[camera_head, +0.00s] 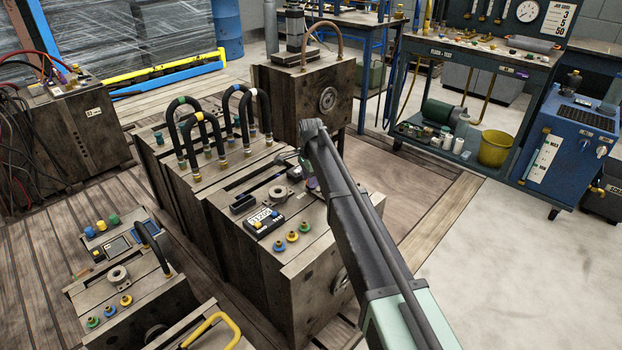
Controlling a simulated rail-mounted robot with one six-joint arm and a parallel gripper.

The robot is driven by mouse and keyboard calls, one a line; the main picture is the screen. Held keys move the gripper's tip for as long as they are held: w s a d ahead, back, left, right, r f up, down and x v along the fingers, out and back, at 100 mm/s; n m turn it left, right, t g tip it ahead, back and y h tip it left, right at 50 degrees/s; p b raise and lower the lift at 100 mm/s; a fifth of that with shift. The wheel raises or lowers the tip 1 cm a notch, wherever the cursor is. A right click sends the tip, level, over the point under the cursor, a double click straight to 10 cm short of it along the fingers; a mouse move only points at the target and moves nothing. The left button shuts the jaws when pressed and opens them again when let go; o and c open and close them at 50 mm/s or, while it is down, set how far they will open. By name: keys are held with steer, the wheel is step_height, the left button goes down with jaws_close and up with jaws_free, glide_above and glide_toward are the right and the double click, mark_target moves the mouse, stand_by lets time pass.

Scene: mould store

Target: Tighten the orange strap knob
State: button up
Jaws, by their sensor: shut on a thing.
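My arm reaches in from the lower right and bends down over the top of the middle mould block (262,285). My gripper (308,178) is small and partly hidden by my own arm, at the right part of that block's top. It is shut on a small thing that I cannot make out. I cannot clearly pick out the orange strap knob; it may be hidden behind the gripper or arm. An orange round fitting (292,236) sits between two other coloured fittings on the block's front top edge, apart from my gripper.
A labelled dark box (263,222) and a round ring (278,193) stand close left of the gripper. Looped black hoses (205,118) rise behind. A taller mould (325,90) stands at the back. A lower mould (130,300) is front left. Floor at the right is clear.

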stand_by(0.4)
steer(key=o, duration=0.9)
step_height(320, 180, up, 11)
steer(key=p, duration=1)
steer(key=shift+f+p, duration=0.1)
steer(key=shift+p, duration=0.3)
